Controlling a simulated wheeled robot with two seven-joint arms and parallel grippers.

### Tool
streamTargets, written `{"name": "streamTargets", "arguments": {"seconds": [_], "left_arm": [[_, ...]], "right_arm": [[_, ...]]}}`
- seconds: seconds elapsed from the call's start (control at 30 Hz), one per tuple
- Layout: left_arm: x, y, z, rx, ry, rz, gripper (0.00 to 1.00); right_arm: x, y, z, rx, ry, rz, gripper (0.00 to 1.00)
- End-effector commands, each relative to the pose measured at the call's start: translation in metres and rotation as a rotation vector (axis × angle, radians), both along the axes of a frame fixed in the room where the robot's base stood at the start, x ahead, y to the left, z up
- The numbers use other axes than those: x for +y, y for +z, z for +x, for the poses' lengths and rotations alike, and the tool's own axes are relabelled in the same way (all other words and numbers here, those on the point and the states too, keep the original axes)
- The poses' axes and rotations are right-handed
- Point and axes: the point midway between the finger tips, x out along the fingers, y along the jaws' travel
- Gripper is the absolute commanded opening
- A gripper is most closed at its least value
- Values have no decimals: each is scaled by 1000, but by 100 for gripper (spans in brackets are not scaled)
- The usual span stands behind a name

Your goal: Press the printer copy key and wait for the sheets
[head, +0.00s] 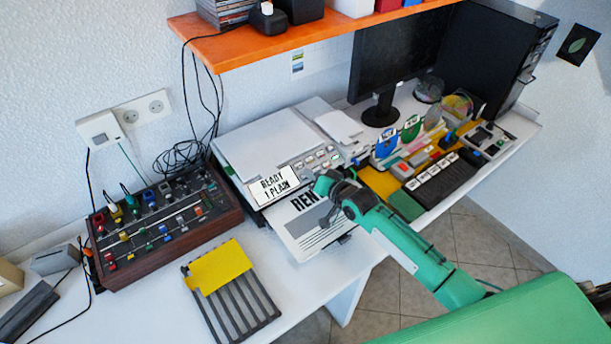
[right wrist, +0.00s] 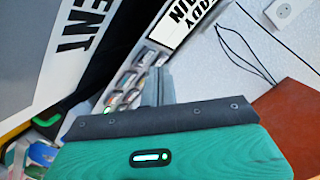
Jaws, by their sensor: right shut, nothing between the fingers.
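The printer (head: 265,140) stands in the middle of the desk with a pale lid. Its display (head: 275,186) reads "READY 1 PLAIN" and shows partly in the right wrist view (right wrist: 183,24). Beside the display is a panel of several grey keys (head: 318,160), also in the right wrist view (right wrist: 128,80). A printed sheet (head: 305,228) lies at the printer's front, partly behind my arm. My right gripper (head: 323,184) is shut and empty at the printer's front, close to the keys. In the right wrist view its fingertips (right wrist: 158,76) overlap the key panel; contact cannot be told. My left gripper is not in view.
A brown-sided control box (head: 170,260) with coloured knobs and a black rack with a yellow panel (head: 220,267) lie left of the printer. An orange shelf (head: 300,38) hangs above.

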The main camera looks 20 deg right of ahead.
Motion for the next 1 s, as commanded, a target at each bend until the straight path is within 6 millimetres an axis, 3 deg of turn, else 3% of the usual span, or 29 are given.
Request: {"name": "streamTargets", "arguments": {"seconds": [1.0], "left_arm": [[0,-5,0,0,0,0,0]], "right_arm": [[2,-8,4,0,0,0,0]]}}
